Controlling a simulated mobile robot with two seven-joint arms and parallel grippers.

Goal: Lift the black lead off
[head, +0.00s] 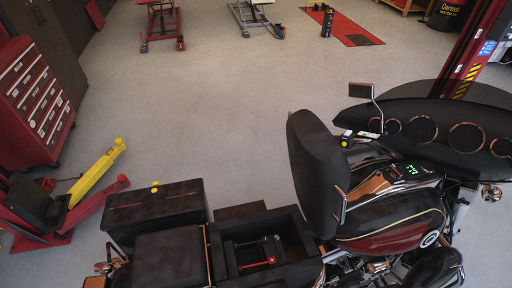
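A motorcycle with a black and dark red tank (395,228) stands at the lower right, its black seat back (318,170) raised. Behind the seat, at the lower middle, is an open black compartment (287,226). Neither of my grippers shows in this view.
A black case (155,207) and a dark box (170,258) sit left of the compartment. A yellow and red lift (95,175) and a red tool cabinet (35,100) stand at the left. A red post (470,50) rises at the right.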

